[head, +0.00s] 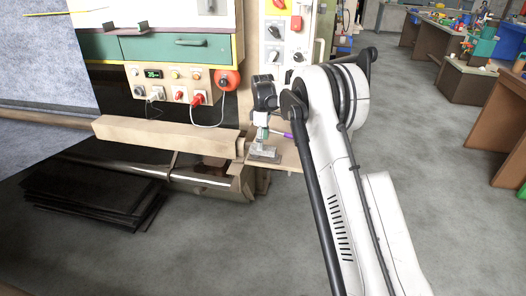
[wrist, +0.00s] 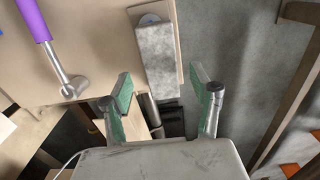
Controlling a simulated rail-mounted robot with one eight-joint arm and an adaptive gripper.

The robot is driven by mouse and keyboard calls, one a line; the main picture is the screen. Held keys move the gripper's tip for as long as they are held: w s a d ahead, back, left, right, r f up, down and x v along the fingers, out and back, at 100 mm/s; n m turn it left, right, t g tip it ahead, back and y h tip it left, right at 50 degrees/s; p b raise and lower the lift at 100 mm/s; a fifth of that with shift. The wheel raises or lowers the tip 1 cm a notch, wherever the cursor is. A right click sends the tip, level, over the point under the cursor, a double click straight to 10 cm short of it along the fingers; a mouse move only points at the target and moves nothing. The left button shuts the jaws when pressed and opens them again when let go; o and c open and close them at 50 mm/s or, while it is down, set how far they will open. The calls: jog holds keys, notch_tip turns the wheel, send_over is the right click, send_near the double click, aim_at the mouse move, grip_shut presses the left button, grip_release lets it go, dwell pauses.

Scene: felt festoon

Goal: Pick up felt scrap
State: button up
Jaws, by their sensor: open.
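A grey, mottled, elongated piece (wrist: 157,62) lies on a pale wooden surface in the wrist view; it may be the felt scrap, but I cannot tell for sure. It has a bluish-white rounded patch at its far end. In the head view a grey piece (head: 263,152) shows at the bench corner, below my gripper (head: 262,132). In the wrist view my gripper (wrist: 161,77) is open, with green-padded fingers left and right of the grey piece's near end. Nothing is held between them. I cannot tell how far above the piece the fingertips are.
A purple-handled metal tool (wrist: 45,45) lies left of the grey piece. A long wooden beam (head: 165,135) runs left of my gripper. A control panel with plugs (head: 175,88) stands behind. Black sheets (head: 85,195) lie on the floor; open floor is right.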

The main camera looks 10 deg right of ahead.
notch_tip(320, 180, down, 4)
jog(key=shift+s+r, duration=0.1)
jog(key=c, duration=1.1)
jog(key=shift+c, duration=0.2)
jog(key=shift+r, duration=0.2)
